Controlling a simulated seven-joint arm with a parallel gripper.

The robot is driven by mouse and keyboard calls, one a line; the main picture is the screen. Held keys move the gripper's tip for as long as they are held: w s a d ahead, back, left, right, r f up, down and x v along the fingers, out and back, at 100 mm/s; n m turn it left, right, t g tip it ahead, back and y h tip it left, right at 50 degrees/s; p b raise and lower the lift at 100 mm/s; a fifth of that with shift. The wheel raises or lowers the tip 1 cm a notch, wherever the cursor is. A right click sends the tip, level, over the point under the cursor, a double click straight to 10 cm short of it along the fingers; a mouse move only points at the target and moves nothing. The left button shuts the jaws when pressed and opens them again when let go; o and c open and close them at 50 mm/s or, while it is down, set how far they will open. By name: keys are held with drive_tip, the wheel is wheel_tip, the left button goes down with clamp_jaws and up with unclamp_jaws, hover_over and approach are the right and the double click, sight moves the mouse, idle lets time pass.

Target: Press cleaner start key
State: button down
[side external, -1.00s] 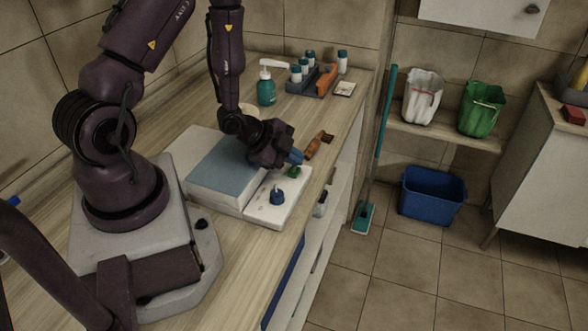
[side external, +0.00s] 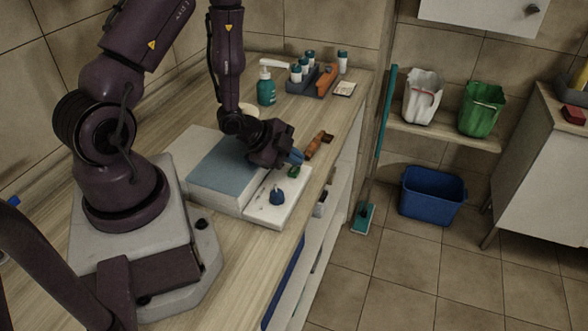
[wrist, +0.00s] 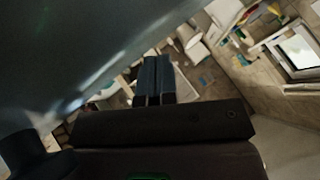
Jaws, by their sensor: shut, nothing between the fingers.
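The cleaner, a white box with a blue-grey lid (side external: 228,162), stands on the wooden counter. Its low white front panel (side external: 262,211) carries a dark blue knob (side external: 277,197) and a small green key (side external: 293,172). My gripper (side external: 297,157) is shut and empty, with blue fingertips just above and beside the green key at the panel's far end. I cannot tell whether the fingertips touch the key. In the wrist view my gripper's fingers (wrist: 153,80) are together, and the green key cannot be made out.
An orange-brown tool (side external: 319,144) lies on the counter just beyond the panel. A teal pump bottle (side external: 266,88) and a dark rack (side external: 309,82) with white containers stand at the back. The counter edge drops away on the right; a blue bin (side external: 432,195) stands on the floor.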

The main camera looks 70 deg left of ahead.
sight(293, 172)
drive_tip(key=shift+f, duration=0.45)
drive_tip(key=shift+f, duration=0.7)
idle(1.3)
drive_tip(key=shift+s+d+r, duration=0.1)
drive_tip(key=shift+s+r, duration=0.05)
drive_tip(key=shift+r, duration=2.7)
